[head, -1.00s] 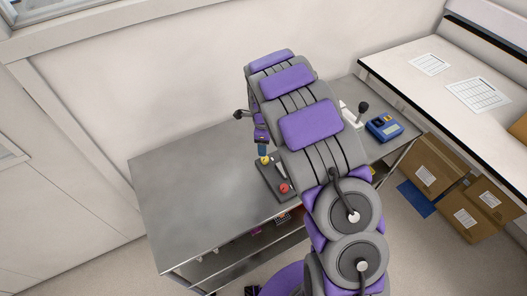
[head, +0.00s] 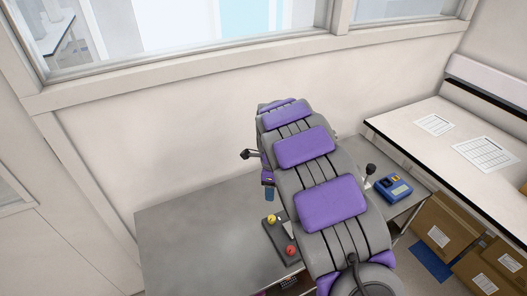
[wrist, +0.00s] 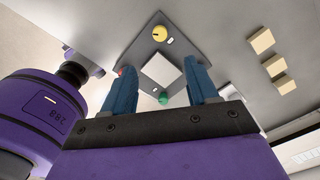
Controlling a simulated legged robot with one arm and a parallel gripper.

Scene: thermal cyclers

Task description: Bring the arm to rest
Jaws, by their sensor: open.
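My gripper (wrist: 163,92) shows in the wrist view as two blue fingers spread apart with nothing between them. In the head view only a small blue part of my gripper (head: 269,194) shows at the left of my purple and grey arm, above the table. Beyond the fingers lies a grey control panel (wrist: 148,53) with a yellow knob, a green knob and a pale square. The panel also shows in the head view (head: 272,235), with a yellow and a red knob on top. My arm hides part of the table.
The grey metal table (head: 190,235) is bare on its left side. A blue device (head: 393,187) stands at its right. A white bench (head: 450,140) with paper sheets is further right, with cardboard boxes (head: 445,222) below. A wall and window are behind.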

